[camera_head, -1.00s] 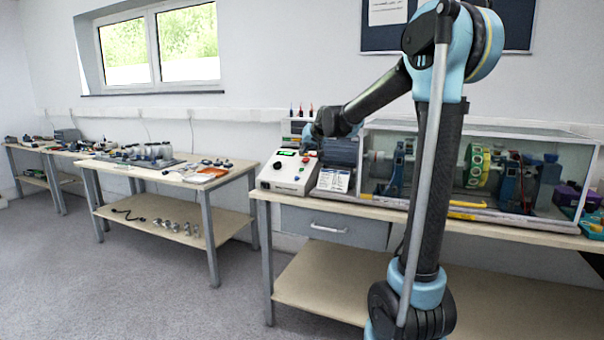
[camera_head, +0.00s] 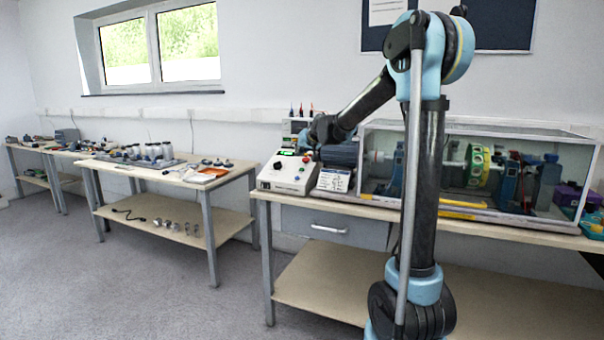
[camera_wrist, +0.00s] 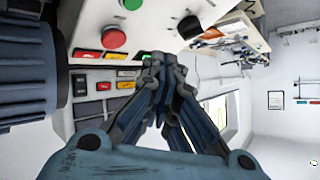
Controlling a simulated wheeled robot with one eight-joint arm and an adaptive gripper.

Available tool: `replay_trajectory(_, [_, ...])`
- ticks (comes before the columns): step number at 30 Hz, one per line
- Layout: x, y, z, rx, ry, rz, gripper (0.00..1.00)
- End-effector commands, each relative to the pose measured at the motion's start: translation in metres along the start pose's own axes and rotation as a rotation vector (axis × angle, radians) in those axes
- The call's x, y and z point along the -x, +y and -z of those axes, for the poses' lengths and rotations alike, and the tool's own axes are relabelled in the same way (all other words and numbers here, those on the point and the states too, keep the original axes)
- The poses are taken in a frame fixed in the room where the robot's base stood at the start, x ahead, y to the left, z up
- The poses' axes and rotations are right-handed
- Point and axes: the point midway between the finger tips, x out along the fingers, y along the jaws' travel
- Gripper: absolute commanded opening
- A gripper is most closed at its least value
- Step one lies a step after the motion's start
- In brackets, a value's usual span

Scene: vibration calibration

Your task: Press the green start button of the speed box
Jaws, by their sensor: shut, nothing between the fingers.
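The speed box (camera_head: 283,181) is a white sloped console with a lit green display on the left end of the near bench, in the head view. In the wrist view, its green button (camera_wrist: 131,4) is at the top edge, partly cut off, with a red button (camera_wrist: 113,39) just below it and a black knob (camera_wrist: 189,27) to the right. My gripper (camera_wrist: 160,62) is shut and empty. Its fingertips appear below and right of the red button; contact with the panel cannot be told. In the head view, my gripper is small near the box's back right.
A clear-walled enclosure (camera_head: 520,213) with a rotor rig stands right of the box. A dark motor (camera_head: 342,152) and a printed card (camera_head: 333,180) are close beside the box. Other benches with small parts are at left. The floor (camera_head: 130,285) before them is clear.

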Motion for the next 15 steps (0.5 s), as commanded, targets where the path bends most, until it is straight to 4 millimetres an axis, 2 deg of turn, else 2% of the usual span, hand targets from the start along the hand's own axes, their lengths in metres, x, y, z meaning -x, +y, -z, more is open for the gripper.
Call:
replay_trajectory(9, [-0.026,0.020,-0.018,-0.001,0.001,-0.001,0.00])
replay_trajectory(15, [-0.037,0.027,-0.026,-0.001,0.000,-0.001,0.00])
